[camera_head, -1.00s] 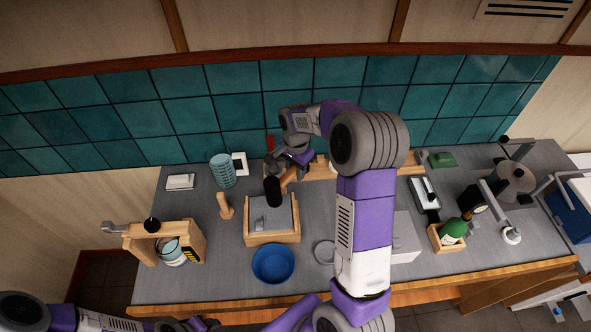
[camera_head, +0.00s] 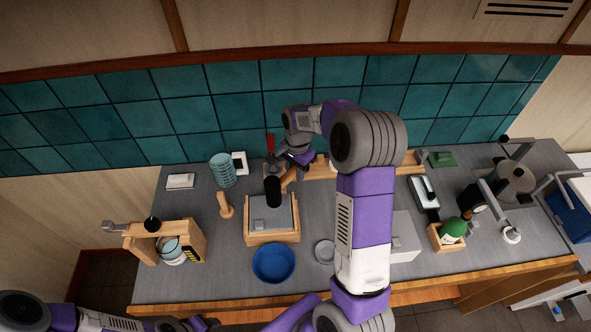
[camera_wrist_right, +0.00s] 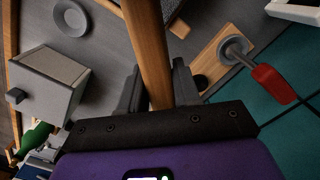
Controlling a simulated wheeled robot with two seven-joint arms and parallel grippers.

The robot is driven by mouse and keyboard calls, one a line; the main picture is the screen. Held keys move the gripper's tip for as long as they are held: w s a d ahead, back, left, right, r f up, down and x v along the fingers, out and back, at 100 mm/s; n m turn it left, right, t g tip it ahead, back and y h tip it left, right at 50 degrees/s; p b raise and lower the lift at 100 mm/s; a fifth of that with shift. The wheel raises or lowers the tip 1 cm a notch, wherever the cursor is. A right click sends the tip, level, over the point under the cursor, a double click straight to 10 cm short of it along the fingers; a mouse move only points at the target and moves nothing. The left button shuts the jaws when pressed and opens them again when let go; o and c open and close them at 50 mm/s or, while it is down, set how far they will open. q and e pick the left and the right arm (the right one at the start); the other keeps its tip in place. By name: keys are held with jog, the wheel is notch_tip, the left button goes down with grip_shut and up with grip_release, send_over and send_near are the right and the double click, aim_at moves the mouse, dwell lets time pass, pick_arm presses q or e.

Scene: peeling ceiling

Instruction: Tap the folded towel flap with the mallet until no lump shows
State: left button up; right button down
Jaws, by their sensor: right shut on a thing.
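The mallet has a black cylindrical head (camera_head: 272,192) and a wooden handle (camera_head: 289,178). My right gripper (camera_head: 293,165) is shut on the handle, which also shows between its fingers in the right wrist view (camera_wrist_right: 147,45). The head is over the back edge of a grey towel (camera_head: 280,216) in a shallow wooden tray (camera_head: 272,238). A small raised grey patch (camera_head: 259,225) shows at the towel's front left. From above I cannot tell whether the head touches the towel. My left gripper (camera_head: 195,325) is partly cut off at the bottom edge.
A blue bowl (camera_head: 273,263) stands in front of the tray and a wooden peg (camera_head: 225,205) to its left. A wooden box with a can (camera_head: 172,250) is at the left. A grey box (camera_head: 403,240) and a crate with a green bottle (camera_head: 452,229) are at the right.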

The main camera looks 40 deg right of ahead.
notch_tip(320, 180, down, 4)
jog(key=f+b, duration=0.1)
jog(key=b, duration=0.2)
notch_tip(320, 180, up, 5)
jog(key=p, duration=0.4)
jog(key=shift+r, duration=0.1)
jog(key=shift+f, duration=0.2)
